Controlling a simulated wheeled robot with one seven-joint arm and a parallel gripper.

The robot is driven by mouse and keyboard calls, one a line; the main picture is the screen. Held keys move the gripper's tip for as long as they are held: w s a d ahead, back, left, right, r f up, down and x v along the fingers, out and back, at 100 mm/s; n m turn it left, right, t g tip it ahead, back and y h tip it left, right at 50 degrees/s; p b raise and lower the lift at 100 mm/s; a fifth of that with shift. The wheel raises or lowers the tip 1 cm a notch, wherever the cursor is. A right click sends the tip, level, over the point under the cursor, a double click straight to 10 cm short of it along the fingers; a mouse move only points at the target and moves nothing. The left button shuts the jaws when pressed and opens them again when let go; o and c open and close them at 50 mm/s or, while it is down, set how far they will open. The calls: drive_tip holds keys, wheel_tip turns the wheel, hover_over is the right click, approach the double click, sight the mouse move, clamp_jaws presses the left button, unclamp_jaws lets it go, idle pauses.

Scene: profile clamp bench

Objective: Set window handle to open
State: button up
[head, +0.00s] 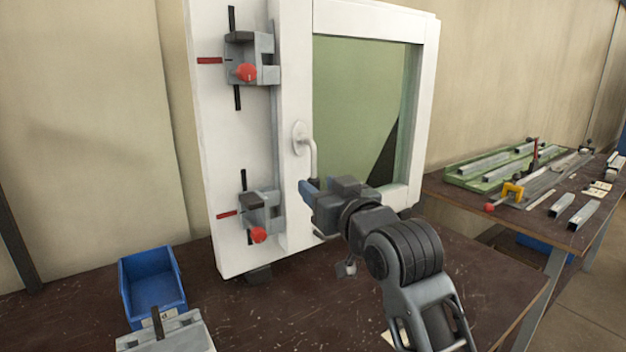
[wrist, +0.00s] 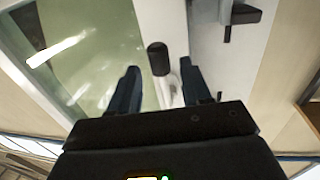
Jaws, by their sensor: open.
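The white window handle (head: 312,155) is on the window frame, left of the glass. In the head view its grip hangs down from a rounded base plate. My gripper (head: 308,187) is at the lower end of the handle, with its blue-grey fingers towards the frame. In the wrist view my gripper (wrist: 160,86) is open, with one dark finger on each side. A dark rounded end, apparently of the handle (wrist: 157,58), shows between and beyond the fingertips. I cannot tell whether either finger touches it. The window frame (head: 296,80) stands upright on the bench.
Two grey clamps with red knobs, an upper (head: 262,58) and a lower (head: 262,212), hold the frame's left side. A blue bin (head: 152,283) and a grey block (head: 168,334) are at the lower left. A second table (head: 530,215) with metal profiles stands at right.

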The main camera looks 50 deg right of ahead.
sight(317, 185)
drive_tip(key=shift+x, duration=1.65)
clamp_jaws()
